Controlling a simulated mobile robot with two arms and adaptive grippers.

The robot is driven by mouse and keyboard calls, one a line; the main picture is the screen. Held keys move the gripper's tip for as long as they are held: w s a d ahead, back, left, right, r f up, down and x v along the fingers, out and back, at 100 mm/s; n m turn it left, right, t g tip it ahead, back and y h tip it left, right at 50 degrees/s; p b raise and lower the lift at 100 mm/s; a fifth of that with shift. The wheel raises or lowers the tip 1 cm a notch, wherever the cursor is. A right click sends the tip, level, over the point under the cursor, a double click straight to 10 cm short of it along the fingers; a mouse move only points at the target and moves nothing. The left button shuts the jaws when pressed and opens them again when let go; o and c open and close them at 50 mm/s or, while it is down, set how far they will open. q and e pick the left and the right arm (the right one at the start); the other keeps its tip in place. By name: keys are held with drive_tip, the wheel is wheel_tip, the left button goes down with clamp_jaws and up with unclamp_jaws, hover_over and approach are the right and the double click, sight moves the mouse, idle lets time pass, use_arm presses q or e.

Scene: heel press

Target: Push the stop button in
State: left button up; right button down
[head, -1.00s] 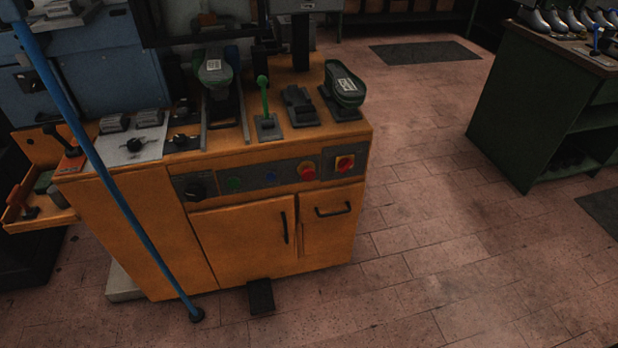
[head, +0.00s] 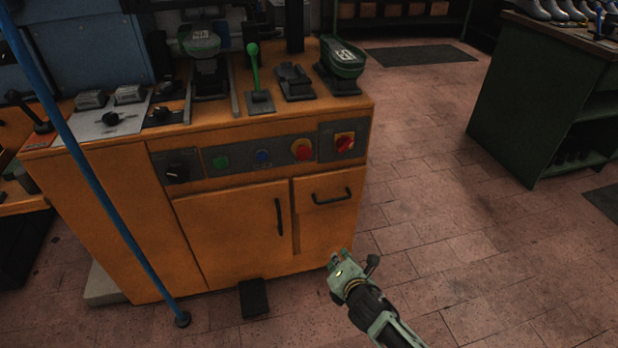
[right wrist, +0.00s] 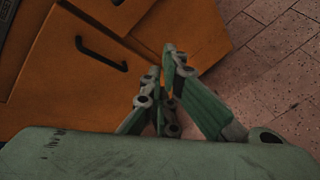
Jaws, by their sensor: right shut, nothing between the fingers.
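The stop button appears to be the round red button (head: 302,149) on the grey control strip (head: 232,168) of the orange machine (head: 107,211). My right gripper (head: 337,261) is low in front of the machine's right side, below the button and well apart from it. The gripper is shut and empty. In the right wrist view the gripper (right wrist: 165,62) shows its green fingers close together, with the orange front behind them. The button does not show in that view. My left gripper is not in view.
A red switch on a yellow plate (head: 345,144) sits just right of the button, with green (head: 221,162) and blue (head: 263,157) buttons to its left. Below are door and drawer handles (head: 332,197). A blue pole (head: 90,180) crosses the left.

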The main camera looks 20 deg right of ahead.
sight(306, 156)
use_arm(q)
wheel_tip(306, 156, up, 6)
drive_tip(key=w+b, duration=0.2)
drive_tip(key=b, duration=0.3)
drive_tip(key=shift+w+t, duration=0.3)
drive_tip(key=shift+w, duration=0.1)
use_arm(e)
drive_tip(key=w+a+r+n+t, duration=0.1)
drive_tip(key=w+r+n+t, duration=0.1)
drive_tip(key=r, duration=0.4)
drive_tip(key=w+a+r+n+t, duration=0.1)
drive_tip(key=r+n+t, duration=0.1)
drive_tip(key=r+n, duration=0.3)
drive_tip(key=w+a+r+n+t, duration=0.1)
drive_tip(key=w+r+n, duration=0.1)
drive_tip(key=r, duration=0.7)
drive_tip(key=shift+w+r+n+t, duration=0.3)
drive_tip(key=shift+n+t, duration=0.1)
drive_tip(key=shift+n, duration=0.3)
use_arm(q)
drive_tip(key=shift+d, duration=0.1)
use_arm(e)
drive_tip(key=shift+f, duration=0.1)
